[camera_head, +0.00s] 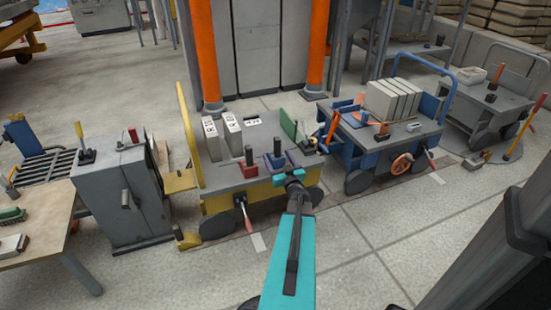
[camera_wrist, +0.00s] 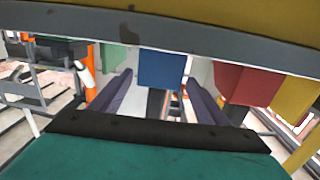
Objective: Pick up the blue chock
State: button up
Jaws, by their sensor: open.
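The blue chock (camera_head: 276,162) stands on the front part of the yellow cart's grey deck (camera_head: 222,178), right of a red block (camera_head: 250,169). In the wrist view, which looks upside down, the blue chock (camera_wrist: 162,69) shows ahead, between the lines of my two fingers. My gripper (camera_head: 289,177) is at the cart's front edge, just in front of the chock. In the wrist view the fingers of my gripper (camera_wrist: 160,88) are apart with nothing held. I cannot tell the exact gap to the chock.
The red block also shows in the wrist view (camera_wrist: 245,84), beside the blue chock, with a green piece (camera_wrist: 112,57) on the other side. White binders (camera_head: 232,132) stand behind. A blue cart (camera_head: 375,140) is to the right, a grey cabinet (camera_head: 125,195) to the left.

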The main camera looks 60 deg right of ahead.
aim_at(274, 150)
jog(key=shift+x, duration=1.15)
jog(key=shift+f+b+x, duration=0.2)
jog(key=shift+b+x, duration=1.05)
jog(key=shift+x, duration=0.6)
jog(key=shift+w+d+r, duration=0.1)
jog(key=shift+w+d, duration=0.35)
jog(key=shift+d, duration=0.1)
jog(key=shift+c, duration=0.5)
jog(key=c, duration=1.4)
jog(key=shift+r, duration=0.15)
